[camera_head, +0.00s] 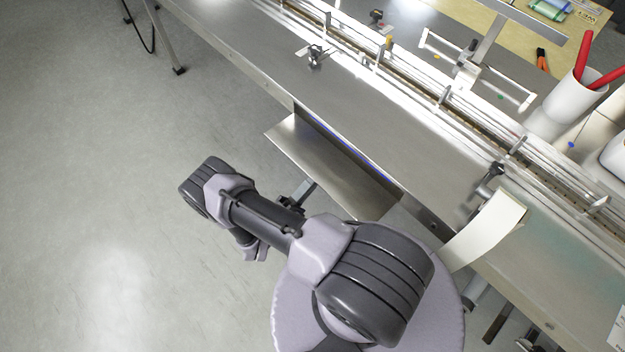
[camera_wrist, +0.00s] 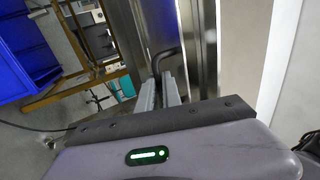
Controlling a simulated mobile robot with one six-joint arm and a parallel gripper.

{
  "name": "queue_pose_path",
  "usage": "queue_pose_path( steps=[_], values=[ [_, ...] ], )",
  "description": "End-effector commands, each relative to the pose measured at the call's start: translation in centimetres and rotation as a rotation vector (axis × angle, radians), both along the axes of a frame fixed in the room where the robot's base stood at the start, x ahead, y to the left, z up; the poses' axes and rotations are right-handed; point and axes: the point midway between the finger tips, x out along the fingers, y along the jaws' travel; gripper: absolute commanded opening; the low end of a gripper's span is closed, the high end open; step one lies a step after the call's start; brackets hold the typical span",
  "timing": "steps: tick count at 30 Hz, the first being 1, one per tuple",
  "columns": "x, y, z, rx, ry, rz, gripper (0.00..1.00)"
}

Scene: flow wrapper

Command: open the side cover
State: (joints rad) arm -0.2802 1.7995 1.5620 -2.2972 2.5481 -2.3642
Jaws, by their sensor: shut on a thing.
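The side cover (camera_head: 325,160) is a bare metal panel on the near side of the machine. It stands out from the machine's side, with a dark gap and a blue strip along its upper edge. My gripper (camera_wrist: 160,88) is shut on a dark bent handle (camera_wrist: 167,54) in the wrist view. The handle lies between the two pale fingers, in front of metal panels. In the head view, my arm hides most of the gripper and the handle, close to the cover's lower edge.
The machine's long metal bed (camera_head: 370,105) runs diagonally, with rails beyond it. A cream curved sheet (camera_head: 485,230) hangs over the near edge at right. A white cup (camera_head: 577,98) holds red sticks. The floor at left is clear. Blue bins (camera_wrist: 25,45) show in the wrist view.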

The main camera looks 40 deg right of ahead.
Motion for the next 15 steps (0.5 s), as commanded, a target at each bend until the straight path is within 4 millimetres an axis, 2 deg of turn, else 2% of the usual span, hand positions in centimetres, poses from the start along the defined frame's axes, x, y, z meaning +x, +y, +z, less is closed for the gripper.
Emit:
queue_pose_path(
  steps=[2, 3, 4, 15],
  values=[
    [0.02, 0.00, 0.04, 0.000, -0.002, 0.000, 0.00],
    [0.02, 0.00, 0.04, 0.000, -0.002, 0.000, 0.11],
    [0.02, -0.01, 0.03, 0.000, -0.002, 0.000, 0.17],
    [0.01, 0.01, 0.02, 0.000, -0.001, 0.000, 0.17]
  ],
)
